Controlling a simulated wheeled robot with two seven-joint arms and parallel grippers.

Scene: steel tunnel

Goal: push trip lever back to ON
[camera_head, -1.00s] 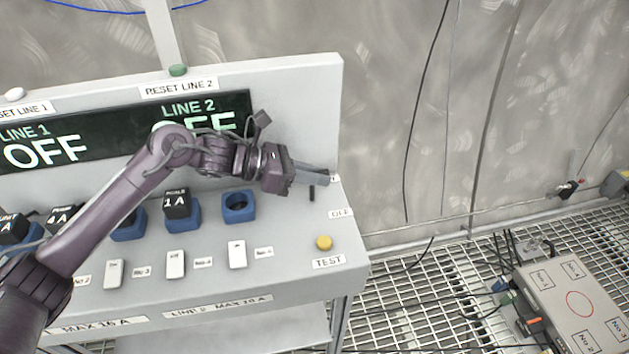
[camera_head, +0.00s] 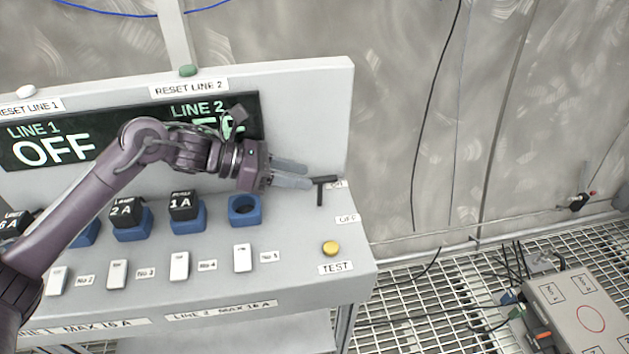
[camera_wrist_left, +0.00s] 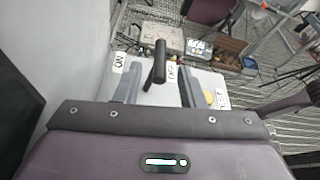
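The trip lever (camera_head: 322,182) is a black T-shaped handle standing at the right end of the grey panel, beside the ON label (camera_head: 336,184). The OFF label (camera_head: 347,219) lies nearer the front. My left gripper (camera_head: 308,175) is just left of the lever, its two grey fingers apart and empty, pointing at it. In the left wrist view the lever (camera_wrist_left: 160,62) shows between and beyond the open fingers (camera_wrist_left: 157,85); I cannot tell whether they touch it.
A yellow TEST button (camera_head: 331,248) sits in front of the lever. Blue sockets, one empty (camera_head: 244,210), and white switches (camera_head: 242,258) lie left of it. The display (camera_head: 60,140) reads OFF for line 1; my arm partly covers line 2. A grey box (camera_head: 580,315) lies on the grating at right.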

